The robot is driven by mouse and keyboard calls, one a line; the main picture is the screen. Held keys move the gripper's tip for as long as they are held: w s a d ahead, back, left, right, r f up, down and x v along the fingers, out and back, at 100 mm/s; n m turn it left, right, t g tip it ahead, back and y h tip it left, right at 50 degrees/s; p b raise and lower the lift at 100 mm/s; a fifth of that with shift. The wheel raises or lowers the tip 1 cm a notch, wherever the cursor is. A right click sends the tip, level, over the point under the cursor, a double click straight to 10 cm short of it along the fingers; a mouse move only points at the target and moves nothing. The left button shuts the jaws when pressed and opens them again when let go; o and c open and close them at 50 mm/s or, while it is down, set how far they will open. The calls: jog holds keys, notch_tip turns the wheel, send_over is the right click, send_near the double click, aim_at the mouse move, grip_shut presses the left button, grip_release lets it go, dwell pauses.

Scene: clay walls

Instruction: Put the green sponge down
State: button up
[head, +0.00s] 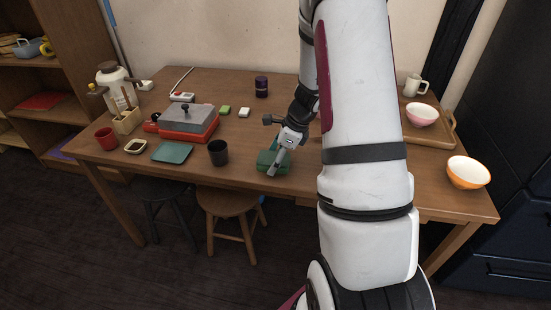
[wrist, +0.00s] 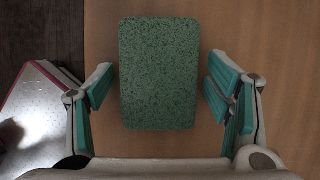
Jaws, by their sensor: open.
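The green sponge (wrist: 160,74) is a speckled rectangular block lying flat on the wooden table, between the fingers of my gripper (wrist: 158,92) in the wrist view. A gap shows on both sides of it, so the fingers stand open and apart from it. In the head view the sponge (head: 266,161) sits near the table's front edge, partly hidden by my gripper (head: 273,168). The wooden table (head: 235,165) spans the head view.
A black cup (head: 218,153) stands to the left of the sponge, with a teal tray (head: 172,152) farther left. A red box with a grey lid (head: 188,123) is behind them. An orange bowl (head: 468,173) is at the right. Stools stand below the front edge.

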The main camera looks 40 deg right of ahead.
jog(key=p+v, duration=0.3)
jog(key=v, duration=1.1)
jog(key=a+r+n, duration=0.5)
jog(key=a+r, duration=0.2)
jog(key=a, duration=0.1)
jog(key=s+a+r+n+g, duration=0.1)
jog(key=s+a+r+n, duration=0.6)
jog(key=a, duration=0.4)
jog(key=s+a+n+h, duration=0.1)
jog(key=s+a+n, duration=0.2)
jog(key=s+n, duration=0.5)
jog(key=s+a+n+h, duration=0.1)
jog(key=s+a+n, duration=0.2)
jog(key=s+n, duration=0.4)
jog(key=s, duration=0.2)
jog(key=shift+s+a+r+n+g+h, duration=0.3)
jog(key=shift+s+r+n+h, duration=0.05)
jog(key=shift+n+h, duration=0.05)
notch_tip(320, 180, up, 12)
jog(key=t+p, duration=0.2)
jog(key=p, duration=0.9)
jog(key=shift+d+r, duration=0.15)
jog(key=shift+d, duration=0.05)
